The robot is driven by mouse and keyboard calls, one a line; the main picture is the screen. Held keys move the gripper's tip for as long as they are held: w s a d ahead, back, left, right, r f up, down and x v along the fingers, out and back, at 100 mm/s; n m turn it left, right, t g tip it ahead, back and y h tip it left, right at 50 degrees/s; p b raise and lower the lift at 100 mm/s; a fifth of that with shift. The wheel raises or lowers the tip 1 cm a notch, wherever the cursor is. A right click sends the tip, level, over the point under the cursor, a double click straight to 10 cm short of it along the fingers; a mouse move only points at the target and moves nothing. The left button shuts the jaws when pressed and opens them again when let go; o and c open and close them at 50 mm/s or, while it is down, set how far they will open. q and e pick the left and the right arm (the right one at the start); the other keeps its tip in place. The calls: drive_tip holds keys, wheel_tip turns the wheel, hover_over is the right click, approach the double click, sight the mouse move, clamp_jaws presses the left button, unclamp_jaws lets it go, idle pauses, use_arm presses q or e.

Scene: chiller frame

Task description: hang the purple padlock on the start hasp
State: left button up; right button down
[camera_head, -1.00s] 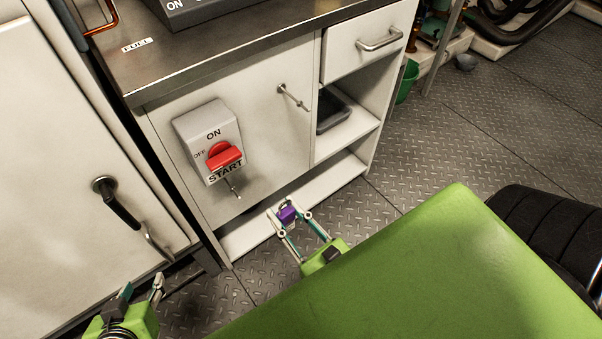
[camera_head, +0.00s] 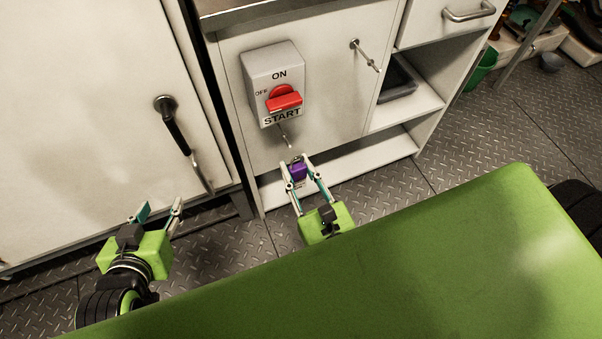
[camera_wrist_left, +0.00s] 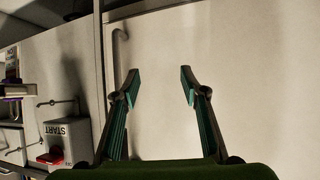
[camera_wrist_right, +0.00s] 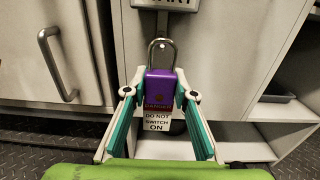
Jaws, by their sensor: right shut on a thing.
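The purple padlock (camera_head: 298,172) is held between the fingertips of my right gripper (camera_head: 300,179), which is shut on it. In the right wrist view the padlock (camera_wrist_right: 160,88) is upright with its silver shackle on top; a danger tag (camera_wrist_right: 158,118) hangs below it. The start hasp (camera_head: 285,135) is a thin metal piece under the grey START switch box (camera_head: 275,85) with its red handle. The padlock is just below the hasp in the head view; I cannot tell the depth gap. My left gripper (camera_head: 160,213) is open and empty, left of the cabinet.
A second metal hasp (camera_head: 365,57) sticks out of the cabinet front to the right of the box. A tall door with a dark handle (camera_head: 172,125) stands at left. Open shelves with a dark tray (camera_head: 398,80) are at right.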

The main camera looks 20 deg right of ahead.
use_arm(q)
drive_tip(key=shift+w+d+r+t, duration=0.2)
drive_tip(key=shift+w+r+t, duration=0.15)
drive_tip(key=shift+r, duration=0.1)
drive_tip(key=shift+w+d+r+t, duration=0.2)
drive_tip(key=shift+w+r+t, duration=0.1)
drive_tip(key=shift+r, duration=0.15)
use_arm(e)
drive_tip(key=w+f, duration=0.1)
drive_tip(key=w, duration=0.5)
drive_tip(key=shift+w+f, duration=0.15)
drive_tip(key=shift+f, duration=0.05)
use_arm(q)
drive_tip(key=shift+a, duration=0.1)
use_arm(e)
drive_tip(key=shift+a, duration=0.1)
drive_tip(key=c, duration=1.6)
unclamp_jaws()
use_arm(q)
drive_tip(key=shift+w, duration=0.1)
use_arm(e)
drive_tip(key=shift+f, duration=0.1)
drive_tip(key=s, duration=1.2)
drive_tip(key=shift+d, duration=0.2)
